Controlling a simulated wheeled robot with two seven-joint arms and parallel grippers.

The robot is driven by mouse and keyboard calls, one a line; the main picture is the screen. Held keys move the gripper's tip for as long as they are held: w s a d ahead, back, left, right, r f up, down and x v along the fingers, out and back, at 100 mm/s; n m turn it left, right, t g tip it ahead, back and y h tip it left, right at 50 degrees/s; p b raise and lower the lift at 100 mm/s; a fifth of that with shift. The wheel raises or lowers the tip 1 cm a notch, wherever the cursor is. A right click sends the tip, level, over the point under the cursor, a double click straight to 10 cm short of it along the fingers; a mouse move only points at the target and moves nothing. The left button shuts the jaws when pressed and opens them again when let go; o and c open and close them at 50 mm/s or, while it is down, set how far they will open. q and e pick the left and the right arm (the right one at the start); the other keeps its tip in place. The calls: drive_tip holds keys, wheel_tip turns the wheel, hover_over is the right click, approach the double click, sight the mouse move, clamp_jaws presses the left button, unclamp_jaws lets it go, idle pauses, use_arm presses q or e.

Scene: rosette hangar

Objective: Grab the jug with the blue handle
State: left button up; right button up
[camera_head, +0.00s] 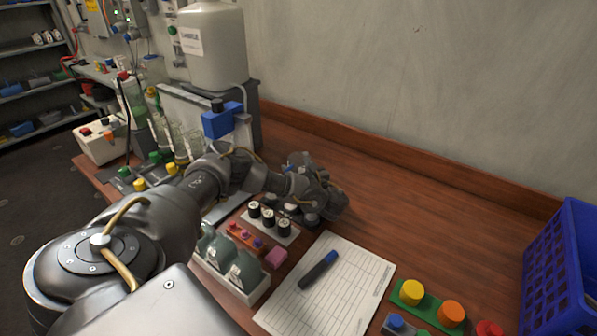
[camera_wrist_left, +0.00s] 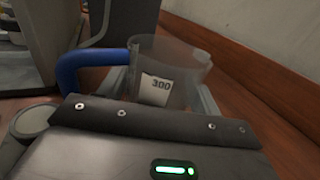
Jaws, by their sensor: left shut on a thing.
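The jug (camera_wrist_left: 185,62) is clear grey with a blue handle (camera_wrist_left: 88,66) on its left side and a label reading 300. It stands upright in the left wrist view, between the two fingers of my left gripper. My left gripper (camera_head: 322,196) is shut on the jug's body, with a finger along each side. In the head view the gripper is low over the wooden bench, and my wrist and hand hide most or all of the jug. The jug's base is hidden in the left wrist view. My right gripper is not in view.
A large white canister (camera_head: 213,50) stands behind, with a blue block (camera_head: 222,121) below it. A paper sheet (camera_head: 345,283) with a marker (camera_head: 318,270) lies in front. Coloured knobs (camera_head: 412,292) and a blue crate (camera_head: 560,270) are at the right. The bench's back right is clear.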

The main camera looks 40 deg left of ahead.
sight(298, 156)
use_arm(q)
wheel_tip(298, 156, up, 4)
drive_tip(key=shift+a+r, duration=0.1)
drive_tip(key=shift+r, duration=0.15)
wheel_tip(298, 156, up, 5)
drive_tip(key=p, duration=0.3)
drive_tip(key=shift+r, duration=0.2)
